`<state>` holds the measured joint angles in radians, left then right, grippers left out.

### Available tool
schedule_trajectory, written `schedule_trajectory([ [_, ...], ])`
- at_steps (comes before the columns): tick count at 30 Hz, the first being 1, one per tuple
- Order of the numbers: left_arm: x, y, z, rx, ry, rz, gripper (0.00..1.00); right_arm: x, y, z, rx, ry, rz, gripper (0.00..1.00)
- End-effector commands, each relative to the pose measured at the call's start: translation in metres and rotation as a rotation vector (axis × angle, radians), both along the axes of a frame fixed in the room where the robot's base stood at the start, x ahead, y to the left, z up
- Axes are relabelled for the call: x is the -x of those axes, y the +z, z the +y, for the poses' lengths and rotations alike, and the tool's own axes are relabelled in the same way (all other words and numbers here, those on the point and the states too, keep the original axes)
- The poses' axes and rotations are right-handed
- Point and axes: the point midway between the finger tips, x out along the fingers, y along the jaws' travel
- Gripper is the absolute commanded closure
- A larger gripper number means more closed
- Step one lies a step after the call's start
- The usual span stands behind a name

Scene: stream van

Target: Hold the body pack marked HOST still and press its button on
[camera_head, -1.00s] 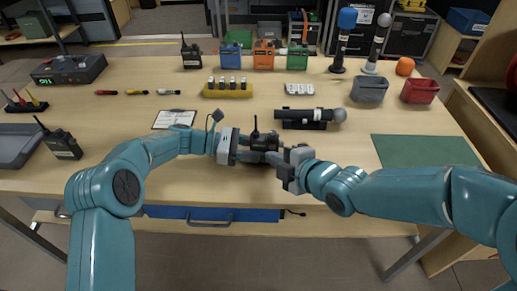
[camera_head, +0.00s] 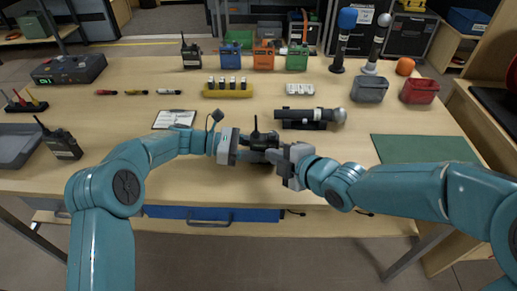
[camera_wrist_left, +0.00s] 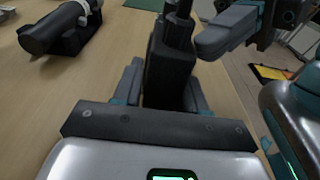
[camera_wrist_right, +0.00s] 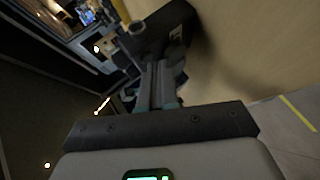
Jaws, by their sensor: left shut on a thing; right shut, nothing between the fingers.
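A black body pack (camera_head: 263,139) with a short antenna stands upright at the front middle of the bench. I cannot read a HOST mark on it. My left gripper (camera_head: 250,144) is shut on it from the left; the pack also shows between the fingers in the left wrist view (camera_wrist_left: 168,72). My right gripper (camera_head: 273,156) is shut and empty, its fingertips close to the pack's near right side. In the left wrist view the right fingertips (camera_wrist_left: 212,42) are beside the pack's upper part; I cannot tell whether they touch. I cannot make out the button.
Other black radio packs stand at the left (camera_head: 65,146) and at the back (camera_head: 191,52). A microphone in a holder (camera_head: 309,117) lies just behind the right gripper. A clipboard (camera_head: 174,119) lies behind the left arm. A green mat (camera_head: 425,149) lies at the right.

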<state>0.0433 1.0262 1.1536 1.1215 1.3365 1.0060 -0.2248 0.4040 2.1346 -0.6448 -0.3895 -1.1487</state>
Motion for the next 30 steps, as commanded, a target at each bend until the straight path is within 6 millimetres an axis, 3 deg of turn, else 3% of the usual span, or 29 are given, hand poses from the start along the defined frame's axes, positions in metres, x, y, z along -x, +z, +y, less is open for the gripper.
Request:
schedule_trajectory([
  [19, 0.0, 0.0, 0.0, 0.0, 0.0, 0.0, 0.93, -0.002, 0.0, 0.0, 0.001, 0.0, -0.001, 1.0],
  [30, 0.0, 0.0, 0.0, 0.0, 0.0, 0.0, 0.93, 0.009, 0.0, 0.0, 0.0, 0.0, 0.0, 1.0],
])
